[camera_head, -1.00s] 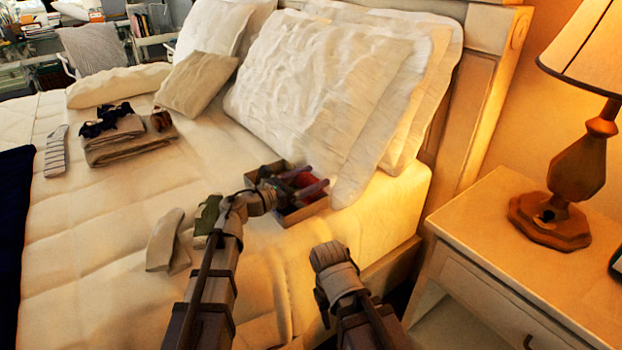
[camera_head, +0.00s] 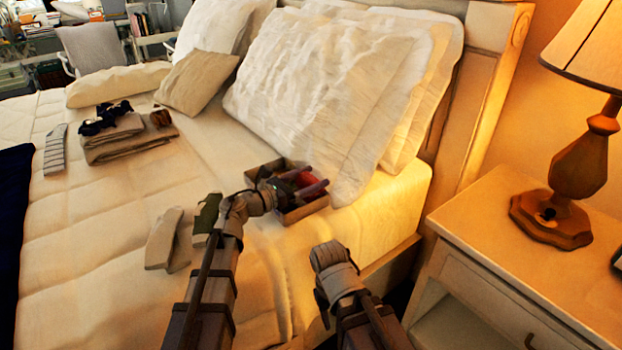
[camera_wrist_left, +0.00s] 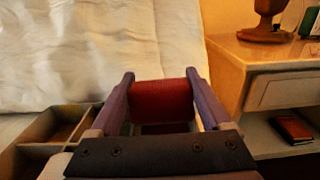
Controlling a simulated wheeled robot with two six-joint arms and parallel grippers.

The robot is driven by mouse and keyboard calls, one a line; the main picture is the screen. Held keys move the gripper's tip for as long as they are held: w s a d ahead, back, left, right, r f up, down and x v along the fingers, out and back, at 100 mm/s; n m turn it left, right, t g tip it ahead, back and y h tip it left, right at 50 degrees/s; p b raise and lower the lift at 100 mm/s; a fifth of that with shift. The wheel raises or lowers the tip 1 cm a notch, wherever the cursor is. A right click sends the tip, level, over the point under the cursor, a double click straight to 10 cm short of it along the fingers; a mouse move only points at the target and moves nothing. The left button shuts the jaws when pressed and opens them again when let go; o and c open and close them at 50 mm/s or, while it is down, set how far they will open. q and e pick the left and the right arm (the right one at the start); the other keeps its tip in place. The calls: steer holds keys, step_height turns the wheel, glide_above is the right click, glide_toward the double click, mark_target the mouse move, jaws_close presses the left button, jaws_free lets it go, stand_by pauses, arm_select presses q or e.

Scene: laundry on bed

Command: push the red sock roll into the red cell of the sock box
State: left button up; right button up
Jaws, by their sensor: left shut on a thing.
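The red sock roll (camera_head: 304,180) is held between the two fingers of my left gripper (camera_head: 315,179), at the open wooden sock box (camera_head: 288,217). In the left wrist view the red roll (camera_wrist_left: 160,98) fills the gap between the fingertips (camera_wrist_left: 160,88). The box (camera_wrist_left: 42,128) shows at the left there, with dividers and empty-looking cells. The roll is over or inside the box's right part; I cannot tell how deep. The red cell is not clearly seen, as the gripper and roll hide much of the box. My right arm shows at the bottom, but its fingers do not.
Large white pillows (camera_head: 310,90) rise just behind the box. Folded clothes (camera_head: 125,140) lie farther back. A nightstand (camera_head: 500,240) with a lamp (camera_head: 575,180) stands at the right.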

arm_select(q)
steer(key=o, duration=1.1)
steer(key=shift+o, duration=0.2)
steer(key=shift+v, duration=3.9)
steer(key=shift+s, duration=0.1)
